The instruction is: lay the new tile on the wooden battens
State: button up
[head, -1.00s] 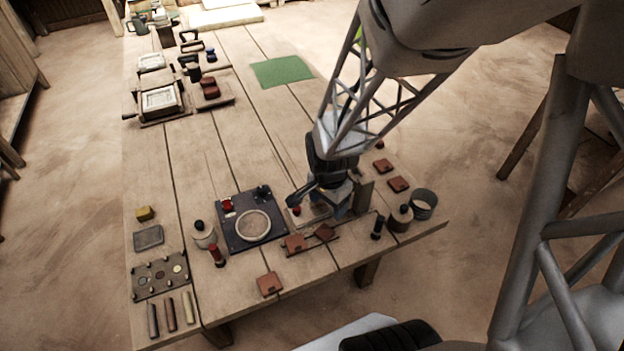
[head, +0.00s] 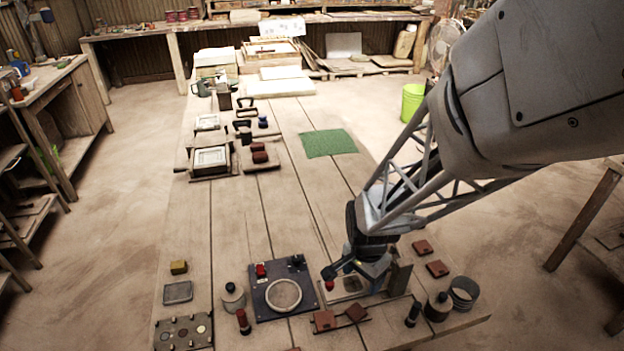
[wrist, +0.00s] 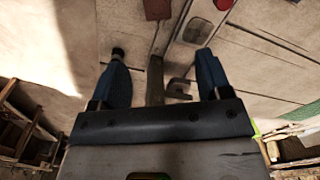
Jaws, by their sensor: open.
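My gripper (head: 372,272) is low over the right side of a small press (head: 346,287) with a red-knobbed lever (head: 329,285). In the wrist view its blue fingers (wrist: 161,58) are spread, with nothing clearly held between them. Two reddish-brown tiles (head: 324,320) (head: 356,312) lie on or against the thin wooden battens (head: 340,326) in front of the press. One tile (wrist: 157,8) and a batten end (wrist: 159,38) show beyond the fingers in the wrist view. Two more tiles (head: 423,247) (head: 437,268) lie on the table to the right. I cannot tell which tile is new.
An upright block (head: 399,278) stands close to the right of my gripper. A dark-handled tool (head: 413,313), a lidded jar (head: 438,306) and a metal cup (head: 464,293) are at the front right. A panel with a round dish (head: 283,295) is left.

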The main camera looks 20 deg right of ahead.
jog(key=s+a+r+n, duration=0.2)
jog(key=s+r+n, duration=0.1)
jog(key=r, duration=0.5)
jog(key=s+a+r+n+t, duration=0.1)
jog(key=s+a+r+n, duration=0.1)
jog(key=r+n, duration=0.3)
jog(key=s+a+r+n+t, duration=0.1)
jog(key=s+r+n, duration=0.3)
jog(key=r, duration=0.6)
jog(key=shift+s+a+r, duration=0.3)
jog(key=shift+s+a, duration=0.05)
jog(key=shift+a, duration=0.3)
